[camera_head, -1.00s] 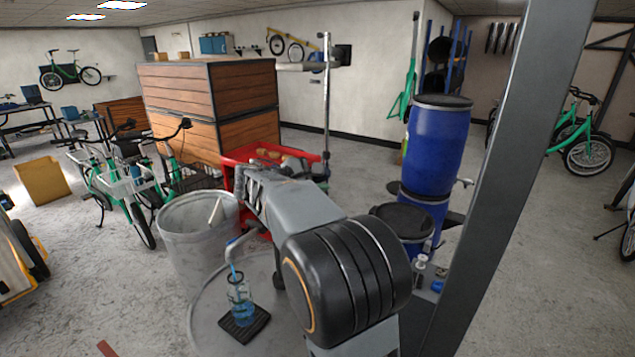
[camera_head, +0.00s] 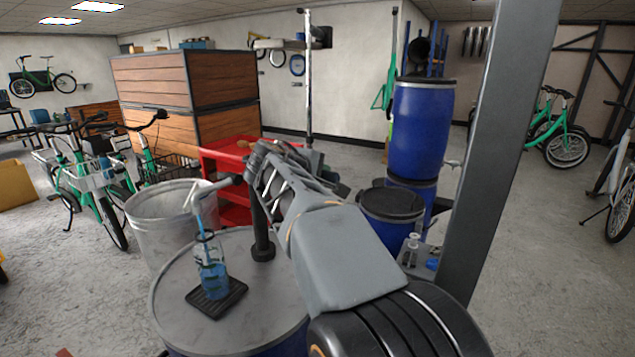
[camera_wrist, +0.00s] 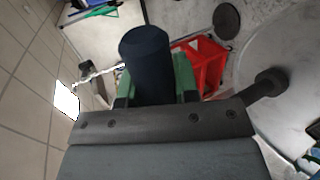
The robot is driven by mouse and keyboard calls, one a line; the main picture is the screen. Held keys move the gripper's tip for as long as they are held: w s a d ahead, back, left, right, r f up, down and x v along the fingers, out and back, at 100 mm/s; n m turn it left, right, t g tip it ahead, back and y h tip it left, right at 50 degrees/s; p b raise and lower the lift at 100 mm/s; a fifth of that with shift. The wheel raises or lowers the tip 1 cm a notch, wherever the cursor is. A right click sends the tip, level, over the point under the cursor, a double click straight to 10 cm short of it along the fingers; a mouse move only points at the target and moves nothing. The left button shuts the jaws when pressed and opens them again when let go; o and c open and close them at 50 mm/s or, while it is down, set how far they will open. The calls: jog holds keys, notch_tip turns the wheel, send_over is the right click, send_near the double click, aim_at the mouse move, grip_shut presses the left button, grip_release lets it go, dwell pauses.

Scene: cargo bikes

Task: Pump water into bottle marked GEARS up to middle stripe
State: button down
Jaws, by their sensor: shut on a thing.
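A clear bottle (camera_head: 211,270) stands upright on a black mat (camera_head: 232,299) on a drum top. Blue water fills its lower part, and dark marks show on its side. I cannot read its label or tell exactly how the water stands against the stripes. In the wrist view my gripper's green fingers (camera_wrist: 152,88) are shut on a dark cylindrical pump handle (camera_wrist: 145,50). My arm partly hides the pump in the head view.
The drum top (camera_head: 165,295) is otherwise bare. A grey metal bin (camera_head: 150,215) stands left behind it, and a red cart (camera_head: 225,160) behind the pump. Blue barrels (camera_head: 420,130) and a grey post (camera_head: 500,150) stand to the right.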

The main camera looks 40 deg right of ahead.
jog(key=shift+w+f+m+t+b, duration=0.1)
jog(key=shift+f+m+t+b, duration=0.25)
jog(key=shift+f+b, duration=0.85)
jog(key=shift+f, duration=0.15)
jog(key=c, duration=0.8)
grip_release()
jog(key=shift+c, duration=0.2)
jog(key=v, duration=1.4)
jog(key=shift+r+p, duration=0.2)
jog(key=shift+p, duration=0.15)
jog(key=shift+w+d, duration=0.1)
